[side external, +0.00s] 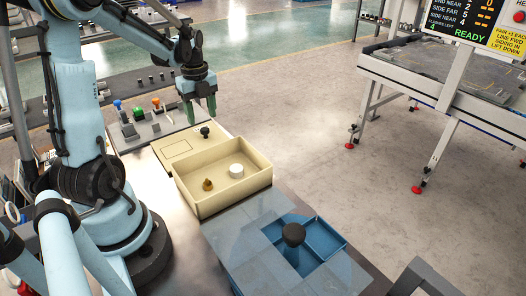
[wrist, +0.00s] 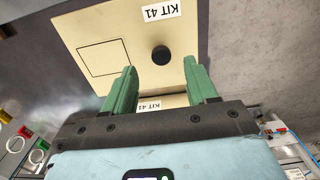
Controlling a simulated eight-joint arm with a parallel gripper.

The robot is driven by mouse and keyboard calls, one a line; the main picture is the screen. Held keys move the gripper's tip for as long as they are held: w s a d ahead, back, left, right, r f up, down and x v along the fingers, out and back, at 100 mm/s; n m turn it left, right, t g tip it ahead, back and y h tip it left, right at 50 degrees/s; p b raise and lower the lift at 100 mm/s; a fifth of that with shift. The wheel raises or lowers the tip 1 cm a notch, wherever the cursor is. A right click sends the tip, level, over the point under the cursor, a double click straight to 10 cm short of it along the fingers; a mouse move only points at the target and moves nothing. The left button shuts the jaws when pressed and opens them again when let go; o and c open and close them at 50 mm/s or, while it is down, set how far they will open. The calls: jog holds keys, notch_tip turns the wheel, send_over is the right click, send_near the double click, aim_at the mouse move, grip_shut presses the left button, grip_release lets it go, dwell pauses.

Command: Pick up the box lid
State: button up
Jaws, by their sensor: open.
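The cream box lid (side external: 178,147) lies flat on the table beside the open cream box (side external: 243,192), with a round black knob (side external: 205,132) on top. In the wrist view the lid (wrist: 108,27) shows a drawn rectangle, the black knob (wrist: 161,55) and a "KIT 41" label. A second "KIT 41" label (wrist: 149,105) shows between my fingers. My gripper (side external: 201,113) hangs above the lid, its green fingers pointing down, apart and empty. In the wrist view the knob appears between the fingertips of my gripper (wrist: 160,66). The height gap is hard to judge.
The box holds a white cylinder (side external: 236,171) and a small brown piece (side external: 208,184). Small coloured-top parts (side external: 138,114) stand behind, left of the lid. A wheeled metal-framed table (side external: 440,80) stands right, across open floor.

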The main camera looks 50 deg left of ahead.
aim_at(205, 129)
jog(key=shift+w+d+f, duration=0.1)
jog(key=shift+f, duration=2.25)
grip_shut()
